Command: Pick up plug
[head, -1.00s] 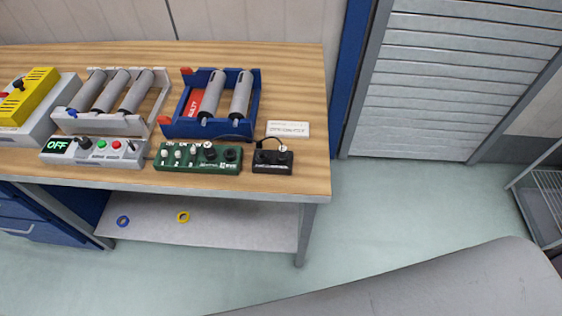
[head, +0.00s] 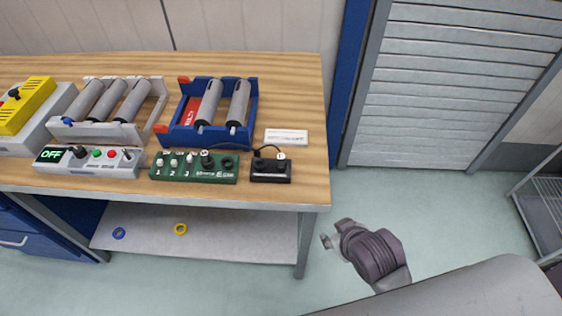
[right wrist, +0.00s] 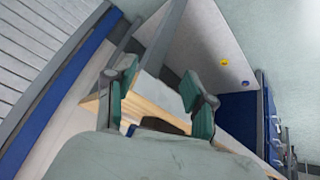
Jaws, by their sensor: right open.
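A thin black cable runs between a green control box (head: 222,171) and a small black box (head: 271,172) near the table's front right. A dark plug (head: 207,158) appears to stand upright in the green box's top at one cable end; its details are too small to tell. My right gripper (head: 328,241) is off the table's right front corner, lower and apart from both boxes. In the right wrist view the right gripper (right wrist: 160,80) has its two green fingers spread with nothing between them. My left gripper is in neither view.
The wooden table (head: 298,92) carries a blue tray (head: 170,135) with two grey cylinders, a grey tray (head: 85,131) with several, a white box (head: 90,159) reading OFF, and a white label (head: 286,136). A lower shelf (head: 240,225) holds two rings.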

